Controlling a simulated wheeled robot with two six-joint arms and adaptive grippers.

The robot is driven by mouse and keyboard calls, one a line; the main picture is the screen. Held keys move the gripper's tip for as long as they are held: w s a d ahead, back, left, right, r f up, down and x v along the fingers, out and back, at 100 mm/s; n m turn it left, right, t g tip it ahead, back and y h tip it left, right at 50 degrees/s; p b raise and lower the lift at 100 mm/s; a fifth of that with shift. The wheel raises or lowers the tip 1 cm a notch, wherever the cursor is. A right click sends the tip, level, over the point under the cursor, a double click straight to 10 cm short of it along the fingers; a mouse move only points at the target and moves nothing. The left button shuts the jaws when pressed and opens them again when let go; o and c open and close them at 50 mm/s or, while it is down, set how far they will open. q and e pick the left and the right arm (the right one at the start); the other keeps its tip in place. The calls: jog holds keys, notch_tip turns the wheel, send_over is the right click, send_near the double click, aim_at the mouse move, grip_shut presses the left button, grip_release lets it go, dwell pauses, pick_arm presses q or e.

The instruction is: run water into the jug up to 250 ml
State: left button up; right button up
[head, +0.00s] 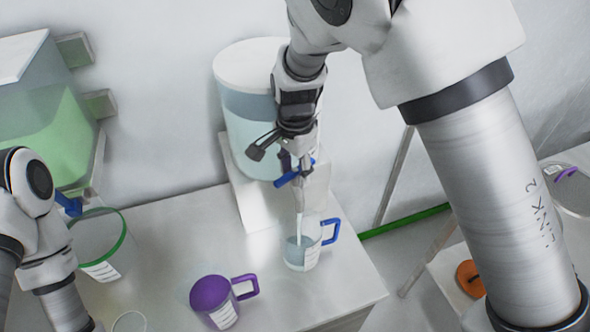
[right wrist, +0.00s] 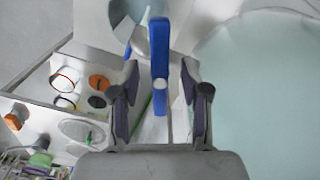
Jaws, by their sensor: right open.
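A clear jug (head: 297,262) with a blue handle stands upright on the bench under the tap of a water tank (head: 248,135). A pale stream (head: 299,228) runs from the tap into it. Water stands in the jug's lower part; I cannot read its scale. The tap's blue lever (head: 288,179) is beside my right gripper (head: 285,150). In the right wrist view the blue lever (right wrist: 159,60) lies between the two open fingers, with gaps at both sides. My left arm enters at the left; its gripper is out of the picture.
A purple-lidded mug (head: 209,293) stands left of the jug. A green-rimmed clear vessel (head: 124,232) stands farther left, below a tank of green liquid (head: 58,140). An orange lid (head: 469,279) is on a separate surface at right. Bare bench lies between mug and green-rimmed vessel.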

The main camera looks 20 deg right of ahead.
aim_at(295, 170)
notch_tip(295, 170, up, 12)
jog(key=shift+f, duration=0.2)
dwell(0.7)
